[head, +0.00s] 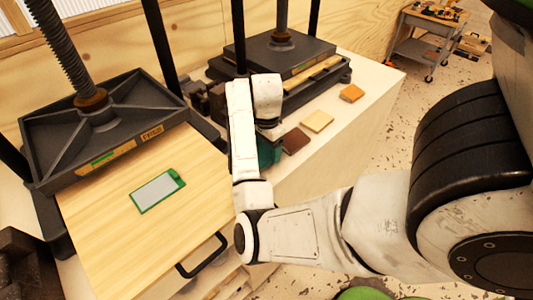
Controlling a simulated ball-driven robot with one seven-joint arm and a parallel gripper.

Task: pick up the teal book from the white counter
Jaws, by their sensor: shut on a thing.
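The teal book (268,153) shows as a small dark teal patch beside my forearm, at the left part of the white counter (345,118). Most of it is hidden behind my arm. My gripper (268,134) is at the end of my white arm, just above the teal patch, and is shut on the book. Its fingers are mostly hidden, and I cannot tell whether the book is clear of the counter.
A brown book (295,140), a cream book (317,121) and an orange book (352,93) lie on the counter. Black screw presses stand left (105,110) and behind (272,52). A green-and-grey object (158,190) lies on the wooden board (100,220). A cart (425,40) stands back right.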

